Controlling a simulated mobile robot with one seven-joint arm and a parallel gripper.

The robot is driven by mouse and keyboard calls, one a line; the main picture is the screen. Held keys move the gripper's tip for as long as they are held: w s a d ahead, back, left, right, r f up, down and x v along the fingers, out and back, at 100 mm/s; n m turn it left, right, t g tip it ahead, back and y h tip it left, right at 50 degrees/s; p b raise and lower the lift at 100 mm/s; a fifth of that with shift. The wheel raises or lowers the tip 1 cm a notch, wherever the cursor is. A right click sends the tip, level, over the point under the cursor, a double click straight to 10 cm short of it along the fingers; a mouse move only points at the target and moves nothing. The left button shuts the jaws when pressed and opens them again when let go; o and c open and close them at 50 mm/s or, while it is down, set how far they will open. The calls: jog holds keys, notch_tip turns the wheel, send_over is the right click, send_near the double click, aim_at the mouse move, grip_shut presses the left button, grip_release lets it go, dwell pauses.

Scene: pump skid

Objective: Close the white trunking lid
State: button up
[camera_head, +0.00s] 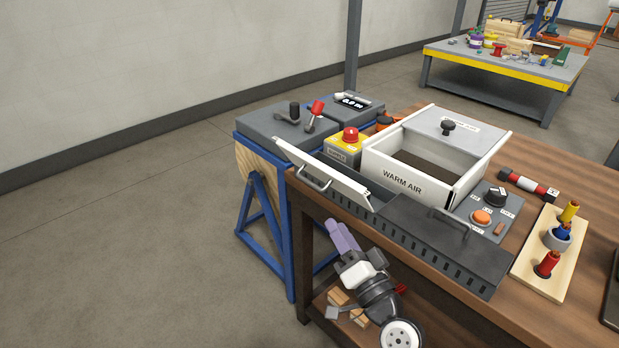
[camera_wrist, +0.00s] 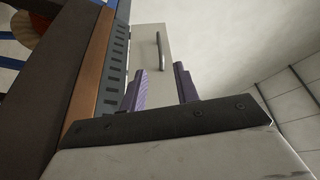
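The white trunking lid (camera_head: 338,176) stands raised and tilted along the left part of the dark slotted trunking (camera_head: 399,228), at the bench's front edge. A metal handle (camera_head: 314,179) is on its face. In the wrist view the lid (camera_wrist: 147,48) and its handle (camera_wrist: 161,50) show ahead of the fingers. My gripper (camera_head: 337,228) is below and in front of the lid, pointing up, apart from it. Its purple fingers (camera_wrist: 159,86) are spread with nothing between them. The trunking's left interior is mostly hidden behind the lid.
A dark closed lid with a handle (camera_head: 449,224) covers the right part of the trunking. Behind stand a white WARM AIR box (camera_head: 410,187), a yellow box with a red button (camera_head: 345,147) and a grey switch panel (camera_head: 489,209). Open floor lies left.

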aim_at(310, 182)
jog(key=p+x, duration=0.4)
jog(key=x, duration=0.9)
jog(key=shift+w+a+r, duration=0.1)
jog(key=shift+w+a, duration=0.1)
jog(key=shift+w, duration=0.05)
grip_shut()
